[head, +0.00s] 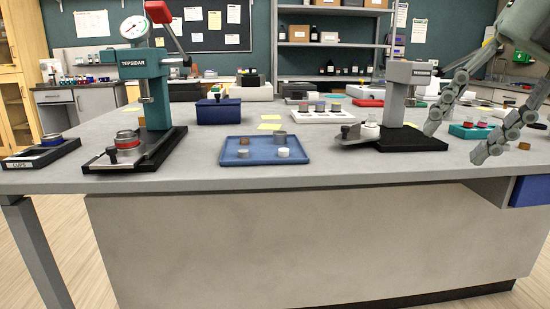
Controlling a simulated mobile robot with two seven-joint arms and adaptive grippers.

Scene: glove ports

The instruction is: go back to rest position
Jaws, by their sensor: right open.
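My right gripper (456,142) hangs at the right side of the head view, over the right part of the grey table (350,176). Its jointed grey fingers are spread wide apart and point down and left, with nothing between them. In the picture its fingers sit just right of the grey press (398,92) and partly in front of a small teal tray (470,131). I cannot tell how far above the table the fingertips are. My left gripper and left arm are not in view.
A teal press (156,85) with a red handle stands at the left, beside a black caps tray (42,153). A blue tray (236,157) with small cylinders lies mid-table, near a dark blue box (218,111). Bare tabletop runs along the front edge.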

